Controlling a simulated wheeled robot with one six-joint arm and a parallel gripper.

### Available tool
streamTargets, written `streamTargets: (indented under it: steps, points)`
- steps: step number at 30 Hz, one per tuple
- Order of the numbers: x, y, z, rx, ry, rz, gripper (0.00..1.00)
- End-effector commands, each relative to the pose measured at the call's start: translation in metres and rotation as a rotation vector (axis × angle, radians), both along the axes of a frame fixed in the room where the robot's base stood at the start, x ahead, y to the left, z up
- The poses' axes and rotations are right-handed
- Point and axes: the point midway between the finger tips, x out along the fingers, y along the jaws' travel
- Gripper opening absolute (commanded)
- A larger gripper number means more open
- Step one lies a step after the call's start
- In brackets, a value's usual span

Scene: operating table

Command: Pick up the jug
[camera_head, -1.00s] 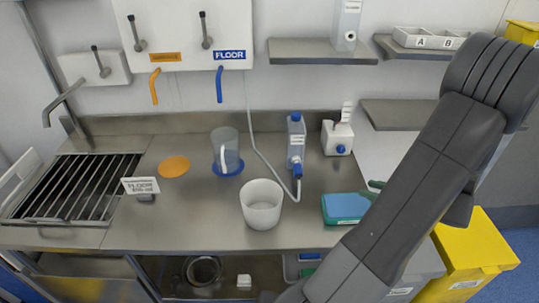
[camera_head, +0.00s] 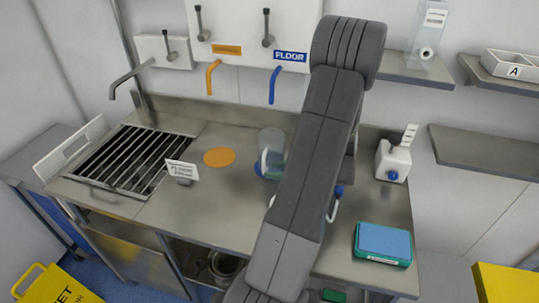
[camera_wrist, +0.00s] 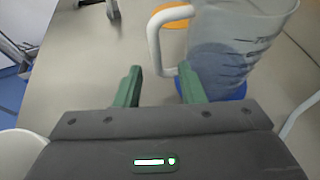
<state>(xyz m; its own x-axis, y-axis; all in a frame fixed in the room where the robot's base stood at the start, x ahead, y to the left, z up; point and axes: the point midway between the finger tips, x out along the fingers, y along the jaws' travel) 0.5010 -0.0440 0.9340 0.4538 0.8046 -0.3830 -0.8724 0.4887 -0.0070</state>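The jug (camera_wrist: 240,45) is clear with dark measuring marks and a white handle (camera_wrist: 154,38). It stands upright on a blue disc (camera_wrist: 238,90), at the upper right of the wrist view. In the head view the jug (camera_head: 270,142) is partly hidden behind my arm. My gripper (camera_wrist: 160,68) is open, its two green fingers apart. The handle lies just ahead of the fingertips, between them and closer to the right one. Whether the right finger touches the handle, I cannot tell. In the head view my arm hides most of the gripper.
An orange disc (camera_head: 219,157) lies left of the jug, with a small sign (camera_head: 181,170) and a grated sink (camera_head: 130,160) further left. A white container (camera_wrist: 18,155) is at the wrist view's lower left. A blue-green box (camera_head: 383,241) and white bottle (camera_head: 393,160) stand at right.

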Motion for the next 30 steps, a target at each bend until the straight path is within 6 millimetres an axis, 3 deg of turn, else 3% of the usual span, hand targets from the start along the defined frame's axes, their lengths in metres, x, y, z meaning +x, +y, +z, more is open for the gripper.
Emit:
streamTargets:
  steps: [8,15,25,30]
  points:
    - [0.009,0.020,-0.007,0.000,0.002,0.003,0.36]
    - [0.023,0.050,-0.018,0.001,0.001,0.003,0.36]
    - [0.027,0.056,-0.023,-0.001,0.000,0.000,0.36]
    - [0.027,0.056,-0.023,0.000,-0.001,0.000,0.05]
